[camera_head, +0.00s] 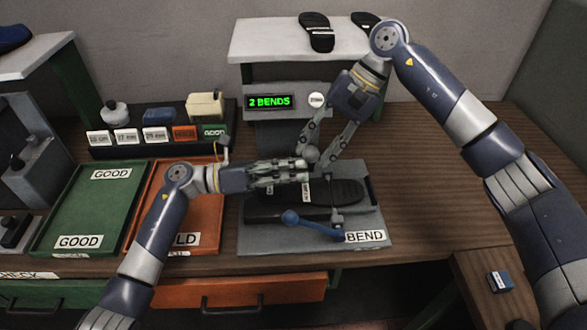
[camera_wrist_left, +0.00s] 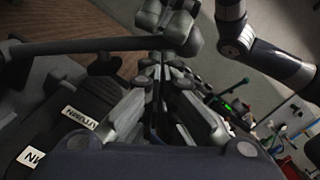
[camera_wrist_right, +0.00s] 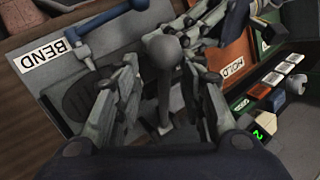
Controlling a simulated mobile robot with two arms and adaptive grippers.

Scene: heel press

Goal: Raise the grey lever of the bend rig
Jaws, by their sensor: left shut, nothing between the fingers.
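The bend rig (camera_head: 362,236) is a grey plate with a black sole (camera_head: 335,191) lying on it. The grey lever has a round knob (camera_head: 312,155); in the right wrist view its knob and rod (camera_wrist_right: 165,75) lie between my right fingers. A grey bar ending in a knob (camera_wrist_left: 120,44) crosses the left wrist view. My right gripper (camera_head: 328,152) is open around the lever, with gaps visible beside the rod. My left gripper (camera_head: 305,172) is shut and empty, over the sole just below the knob. The lever's foot is partly hidden by the grippers.
A blue lever (camera_head: 312,224) lies across the rig's front beside a BEND label (camera_head: 365,236). Behind, a display (camera_head: 270,102) reads "2 BENDS" under a white shelf (camera_head: 275,42). A green tray (camera_head: 92,208) and an orange tray (camera_head: 205,233) stand left.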

